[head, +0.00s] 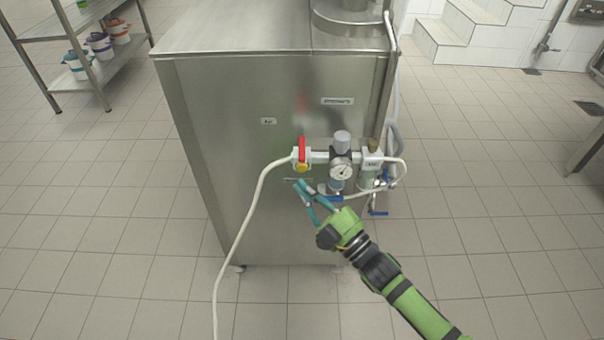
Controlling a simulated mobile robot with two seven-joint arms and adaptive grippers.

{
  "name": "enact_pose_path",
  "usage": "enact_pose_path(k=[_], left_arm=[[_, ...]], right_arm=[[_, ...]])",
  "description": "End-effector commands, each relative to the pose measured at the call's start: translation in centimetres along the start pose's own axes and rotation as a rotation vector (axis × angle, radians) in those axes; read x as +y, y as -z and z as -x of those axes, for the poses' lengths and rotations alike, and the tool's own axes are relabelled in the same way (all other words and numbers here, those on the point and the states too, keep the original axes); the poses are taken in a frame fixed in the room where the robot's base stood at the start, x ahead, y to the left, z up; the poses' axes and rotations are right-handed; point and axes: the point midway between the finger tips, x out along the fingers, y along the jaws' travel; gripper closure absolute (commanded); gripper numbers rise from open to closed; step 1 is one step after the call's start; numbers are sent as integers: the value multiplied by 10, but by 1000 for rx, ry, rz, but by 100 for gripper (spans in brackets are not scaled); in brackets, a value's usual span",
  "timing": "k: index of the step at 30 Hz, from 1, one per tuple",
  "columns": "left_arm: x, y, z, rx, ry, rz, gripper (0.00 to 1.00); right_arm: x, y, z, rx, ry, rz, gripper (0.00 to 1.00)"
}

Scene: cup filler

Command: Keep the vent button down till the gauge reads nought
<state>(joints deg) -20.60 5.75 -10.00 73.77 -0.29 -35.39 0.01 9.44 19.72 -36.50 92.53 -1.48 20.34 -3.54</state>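The round white-faced gauge (342,171) sits on the pipework on the front of the steel cabinet. Its needle is too small to read. A yellow part (301,168), which may be the vent button, shows just under the red valve lever (302,148), left of the gauge. My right gripper (301,185) reaches in from the lower right. Its teal fingers converge at the tips, look shut and hold nothing that I can see. The tips are just below the yellow part and appear apart from it. My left gripper is not in view.
The steel cabinet (220,130) fills the middle. A white hose (243,230) runs from the valve down to the floor. Blue-handled taps (378,212) hang right of the gauge. A shelf rack (100,65) with tubs stands far left.

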Motion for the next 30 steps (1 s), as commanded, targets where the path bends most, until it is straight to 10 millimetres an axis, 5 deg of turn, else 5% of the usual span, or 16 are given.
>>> enact_pose_path(k=[30], left_arm=[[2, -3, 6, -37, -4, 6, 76]], right_arm=[[10, -10, -14, -1, 0, -1, 100]])
